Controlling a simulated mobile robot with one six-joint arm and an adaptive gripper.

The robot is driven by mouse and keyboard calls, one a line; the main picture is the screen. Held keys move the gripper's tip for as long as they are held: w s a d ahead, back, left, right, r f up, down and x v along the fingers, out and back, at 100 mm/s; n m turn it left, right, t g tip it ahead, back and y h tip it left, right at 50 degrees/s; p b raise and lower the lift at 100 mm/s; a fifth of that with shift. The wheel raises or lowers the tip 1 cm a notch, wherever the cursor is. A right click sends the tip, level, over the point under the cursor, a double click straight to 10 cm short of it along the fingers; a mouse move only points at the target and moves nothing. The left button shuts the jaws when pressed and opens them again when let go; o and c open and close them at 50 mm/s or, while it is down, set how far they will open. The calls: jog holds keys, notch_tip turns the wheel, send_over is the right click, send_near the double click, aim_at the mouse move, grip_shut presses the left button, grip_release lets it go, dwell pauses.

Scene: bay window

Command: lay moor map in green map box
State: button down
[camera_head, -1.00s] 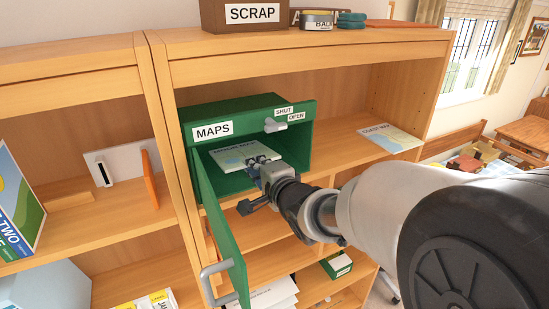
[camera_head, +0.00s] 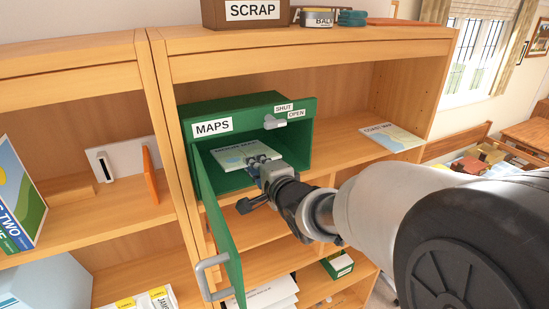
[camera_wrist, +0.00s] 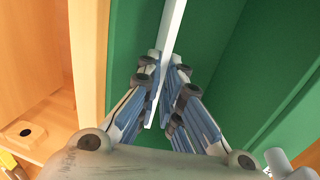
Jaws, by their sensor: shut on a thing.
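The green map box (camera_head: 248,104), labelled MAPS, stands on a shelf of the bookcase. Its door (camera_head: 222,234) hangs open toward me at the left. The moor map (camera_head: 240,155), a pale folded map, is inside the box's opening. My gripper (camera_head: 258,166) reaches into the opening and is shut on the map's near edge. In the wrist view the map (camera_wrist: 172,35) shows edge-on as a thin white strip between the fingers (camera_wrist: 163,95), with green walls on both sides. Whether the map touches the box floor I cannot tell.
A coast map (camera_head: 391,136) lies on the same shelf to the right, with bare shelf between. A grey latch handle (camera_head: 274,122) sits on the box's front beside SHUT and OPEN labels. A SCRAP box (camera_head: 245,14) stands on top. The door's handle (camera_head: 210,275) juts out.

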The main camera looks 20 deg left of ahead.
jog(key=shift+a, duration=0.1)
jog(key=c, duration=1.7)
grip_release()
jog(key=shift+o, duration=0.9)
jog(key=shift+r+p, duration=0.15)
jog(key=shift+p, duration=0.45)
jog(key=shift+r+p, duration=0.1)
jog(key=shift+p, duration=0.6)
jog(key=shift+g+h+p, duration=0.4)
jog(key=shift+p, duration=0.25)
